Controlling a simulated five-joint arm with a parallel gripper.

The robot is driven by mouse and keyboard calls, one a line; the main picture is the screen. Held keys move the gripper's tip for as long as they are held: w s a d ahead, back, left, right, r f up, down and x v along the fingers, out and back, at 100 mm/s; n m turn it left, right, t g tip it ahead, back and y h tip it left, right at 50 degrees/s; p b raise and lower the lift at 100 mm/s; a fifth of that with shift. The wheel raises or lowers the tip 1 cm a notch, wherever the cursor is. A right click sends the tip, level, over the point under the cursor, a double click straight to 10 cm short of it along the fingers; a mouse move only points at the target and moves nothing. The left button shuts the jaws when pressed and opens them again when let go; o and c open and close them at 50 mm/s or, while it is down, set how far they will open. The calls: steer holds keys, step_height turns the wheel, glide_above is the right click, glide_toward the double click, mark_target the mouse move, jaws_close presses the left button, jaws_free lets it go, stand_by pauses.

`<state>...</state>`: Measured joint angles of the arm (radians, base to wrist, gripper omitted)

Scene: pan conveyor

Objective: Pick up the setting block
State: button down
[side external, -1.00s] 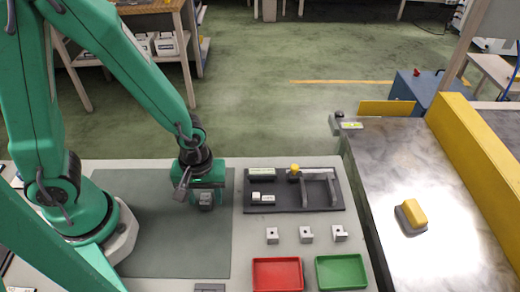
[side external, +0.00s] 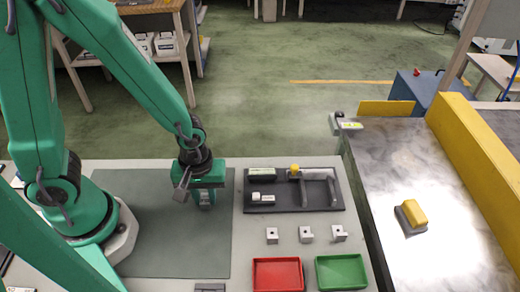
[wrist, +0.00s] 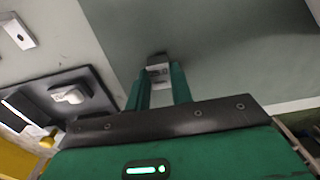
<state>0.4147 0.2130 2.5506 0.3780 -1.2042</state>
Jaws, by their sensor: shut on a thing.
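My gripper (side external: 205,203) is low over the left part of the work table, above the grey-green mat (side external: 150,245). Its green fingers are shut on a small grey block, the setting block (wrist: 158,71), which shows between the fingertips in the wrist view. In the side view the block is partly hidden by the fingers and hand. I cannot tell whether its underside touches the mat.
Right of my gripper is a dark tray (side external: 290,207) with a white piece (side external: 262,198) and a yellow-topped fixture. Several small metal pieces (side external: 306,234), a red bin (side external: 278,273) and a green bin (side external: 341,271) stand nearer. The conveyor (side external: 440,245) carries a yellow-topped item (side external: 412,216).

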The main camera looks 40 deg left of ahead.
mark_target(206, 198)
steer(key=shift+r, duration=0.15)
step_height(206, 198, up, 10)
stand_by(0.8)
steer(key=shift+w, duration=0.1)
stand_by(0.5)
